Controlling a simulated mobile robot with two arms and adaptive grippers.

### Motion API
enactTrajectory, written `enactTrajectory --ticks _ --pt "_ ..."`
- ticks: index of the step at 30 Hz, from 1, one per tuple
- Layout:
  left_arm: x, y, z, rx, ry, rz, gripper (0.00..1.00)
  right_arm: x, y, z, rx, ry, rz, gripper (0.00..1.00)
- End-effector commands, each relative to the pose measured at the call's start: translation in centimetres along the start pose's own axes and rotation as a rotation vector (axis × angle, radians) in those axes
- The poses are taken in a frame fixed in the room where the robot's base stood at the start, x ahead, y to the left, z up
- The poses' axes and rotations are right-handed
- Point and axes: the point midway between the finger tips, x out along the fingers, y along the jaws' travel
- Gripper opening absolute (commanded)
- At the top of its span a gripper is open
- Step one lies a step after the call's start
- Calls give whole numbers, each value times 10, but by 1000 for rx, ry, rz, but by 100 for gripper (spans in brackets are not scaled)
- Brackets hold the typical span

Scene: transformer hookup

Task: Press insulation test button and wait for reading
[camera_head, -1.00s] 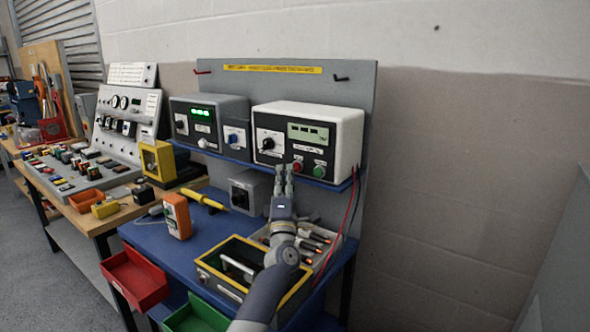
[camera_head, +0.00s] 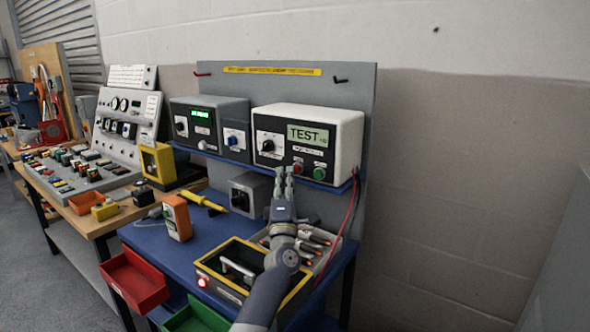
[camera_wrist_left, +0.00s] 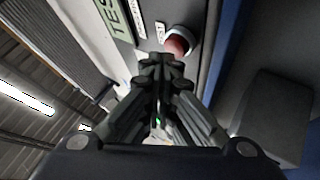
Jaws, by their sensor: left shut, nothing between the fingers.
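The white insulation tester (camera_head: 344,140) stands on the blue shelf, with a dial at left and a display (camera_head: 307,136) reading "TEST". Below the display are a red button (camera_head: 298,167) and a green button (camera_head: 319,173). My left gripper (camera_head: 284,174) is shut and empty, pointing up just below and left of the red button. In the left wrist view the shut fingertips (camera_wrist_left: 163,66) lie just below the red button (camera_wrist_left: 178,42); I cannot tell whether they touch it. Part of the display shows there at the top. My right gripper is not in view.
A grey meter with a green display (camera_head: 202,114) stands left on the shelf. Below are a yellow-edged box (camera_head: 222,286) with a lit red lamp, a tray of probes (camera_head: 330,262) and an orange handheld device (camera_head: 177,218). The wall side at right is clear.

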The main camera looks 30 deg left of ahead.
Motion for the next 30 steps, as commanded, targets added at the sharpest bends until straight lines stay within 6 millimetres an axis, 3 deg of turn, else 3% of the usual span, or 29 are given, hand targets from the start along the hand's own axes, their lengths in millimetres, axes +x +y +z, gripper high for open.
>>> enactTrajectory --ticks 16,30 --pt "-9 8 -7 0 0 0 0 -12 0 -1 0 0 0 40" --pt "-41 32 -31 0 0 -1 0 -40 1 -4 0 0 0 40"
